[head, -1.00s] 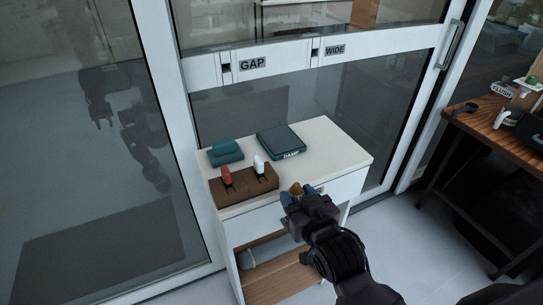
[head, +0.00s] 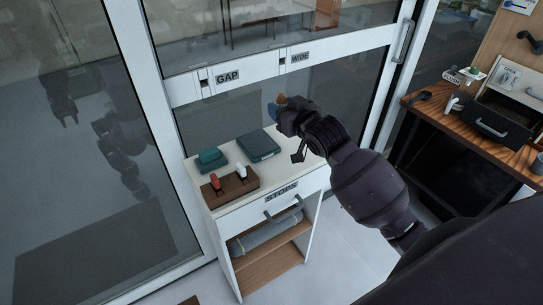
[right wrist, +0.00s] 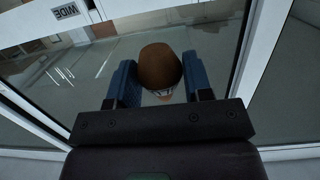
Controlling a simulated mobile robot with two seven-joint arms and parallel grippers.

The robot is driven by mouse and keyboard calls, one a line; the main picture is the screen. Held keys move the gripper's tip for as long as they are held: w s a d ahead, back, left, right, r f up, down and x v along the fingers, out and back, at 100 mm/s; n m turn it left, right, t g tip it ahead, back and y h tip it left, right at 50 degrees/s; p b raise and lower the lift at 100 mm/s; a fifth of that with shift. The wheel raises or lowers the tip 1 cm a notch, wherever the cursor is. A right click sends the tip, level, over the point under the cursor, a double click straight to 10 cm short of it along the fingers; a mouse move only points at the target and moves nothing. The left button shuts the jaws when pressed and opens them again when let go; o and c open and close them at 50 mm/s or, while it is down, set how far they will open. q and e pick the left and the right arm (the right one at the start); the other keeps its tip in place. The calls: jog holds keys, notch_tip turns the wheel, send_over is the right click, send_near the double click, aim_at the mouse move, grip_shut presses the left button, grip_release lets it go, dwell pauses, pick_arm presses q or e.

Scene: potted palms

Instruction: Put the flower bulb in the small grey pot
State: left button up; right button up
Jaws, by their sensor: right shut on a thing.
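The flower bulb (head: 281,99) is a small brown rounded thing at the tip of my right gripper (head: 277,108), beyond the far right part of the white cabinet's top. My left gripper is not in view.
The white cabinet (head: 235,213) carries a teal block (head: 211,160), a dark teal flat box (head: 258,145) and a brown holder (head: 230,187) with red and white pieces. Glass doors (head: 240,75) stand behind. A wooden bench (head: 455,113) with an open dark drawer is at right.

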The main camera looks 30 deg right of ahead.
aim_at(281, 167)
notch_tip(281, 167, down, 18)
jog(key=shift+f+b, duration=0.2)
jog(key=shift+b, duration=0.45)
jog(key=shift+f, duration=0.15)
jog(key=o, duration=0.9)
